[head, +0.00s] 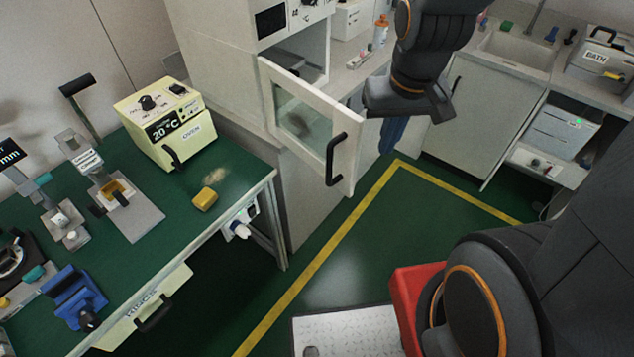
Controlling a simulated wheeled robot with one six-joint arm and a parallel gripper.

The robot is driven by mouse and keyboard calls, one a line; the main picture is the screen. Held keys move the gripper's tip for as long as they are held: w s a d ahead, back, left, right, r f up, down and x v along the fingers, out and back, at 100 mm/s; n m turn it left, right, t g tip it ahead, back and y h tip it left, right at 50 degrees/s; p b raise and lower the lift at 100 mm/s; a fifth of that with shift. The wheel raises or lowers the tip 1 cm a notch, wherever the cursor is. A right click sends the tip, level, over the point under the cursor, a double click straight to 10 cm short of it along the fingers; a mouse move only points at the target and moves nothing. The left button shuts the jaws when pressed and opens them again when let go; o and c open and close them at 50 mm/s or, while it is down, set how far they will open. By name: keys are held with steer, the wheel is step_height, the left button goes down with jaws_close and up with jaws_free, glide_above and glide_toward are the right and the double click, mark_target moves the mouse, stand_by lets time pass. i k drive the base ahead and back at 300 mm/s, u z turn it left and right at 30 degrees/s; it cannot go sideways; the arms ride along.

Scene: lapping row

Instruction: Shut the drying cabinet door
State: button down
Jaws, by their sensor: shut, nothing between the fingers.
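The drying cabinet (215,65) is a tall pale unit in the upper middle of the head view. Its white-framed glass door (300,120) stands wide open, swung out toward me over the floor. A black bar handle (336,158) is on the door's free edge. Part of the cabinet's inside shows above the door. My gripper (364,104) is shut and empty, just right of the door's upper free edge. Its fingertips are small and dark here, and I cannot tell if they touch the door.
A green bench (190,210) at left holds a cream oven (165,120), a yellow block (205,199) and several tools. The counter with a sink (515,50) is at the back right. Green floor (400,230) with yellow lines is clear before the door. A blue hanging item (392,135) shows below my gripper.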

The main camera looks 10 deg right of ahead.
mark_target(339, 166)
steer(key=u, duration=1.45)
steer(key=k, duration=0.75)
steer(key=z, duration=1.1)
steer(key=i, duration=0.5)
steer(key=u, duration=0.05)
